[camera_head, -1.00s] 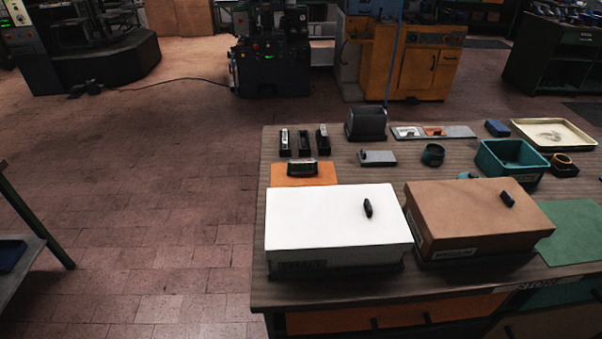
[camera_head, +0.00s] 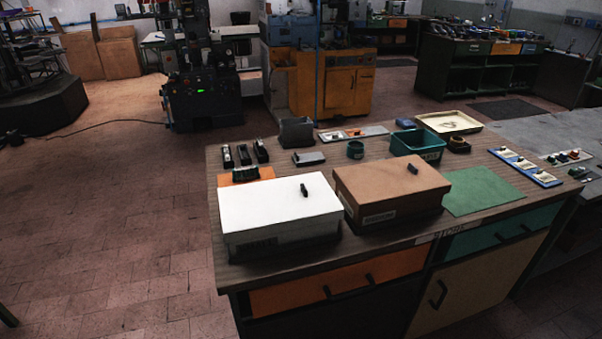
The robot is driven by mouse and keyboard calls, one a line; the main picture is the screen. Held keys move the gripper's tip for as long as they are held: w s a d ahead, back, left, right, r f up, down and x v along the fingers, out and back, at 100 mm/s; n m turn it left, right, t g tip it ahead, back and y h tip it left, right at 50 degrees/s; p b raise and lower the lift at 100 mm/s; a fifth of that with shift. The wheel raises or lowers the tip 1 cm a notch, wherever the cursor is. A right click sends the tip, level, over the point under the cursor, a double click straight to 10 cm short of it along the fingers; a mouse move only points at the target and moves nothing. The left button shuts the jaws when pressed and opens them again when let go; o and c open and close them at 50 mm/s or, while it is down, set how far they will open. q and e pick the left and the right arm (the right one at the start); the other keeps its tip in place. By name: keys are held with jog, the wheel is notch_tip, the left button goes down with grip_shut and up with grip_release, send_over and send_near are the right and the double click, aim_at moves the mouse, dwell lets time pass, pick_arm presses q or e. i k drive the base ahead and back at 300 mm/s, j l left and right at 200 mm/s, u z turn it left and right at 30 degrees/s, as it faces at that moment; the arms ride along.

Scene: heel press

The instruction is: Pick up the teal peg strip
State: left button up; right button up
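I cannot make out a teal peg strip for certain in the head view. Small items (camera_head: 567,157) on the grey table to the right are too small to tell. Neither of my grippers is in view.
A white-lidded box (camera_head: 275,203) and a brown box (camera_head: 390,186) stand at the bench front. A green mat (camera_head: 483,190) lies right of them. A cream tray (camera_head: 449,122) is at the back. Drawers (camera_head: 337,284) face the front; open floor (camera_head: 110,240) lies left.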

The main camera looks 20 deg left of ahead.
aim_at(254, 168)
jog(key=j+z, duration=0.25)
jog(key=z, duration=0.25)
jog(key=j+z, duration=0.35)
jog(key=z, duration=0.15)
jog(key=j+z, duration=0.3)
jog(key=z, duration=0.2)
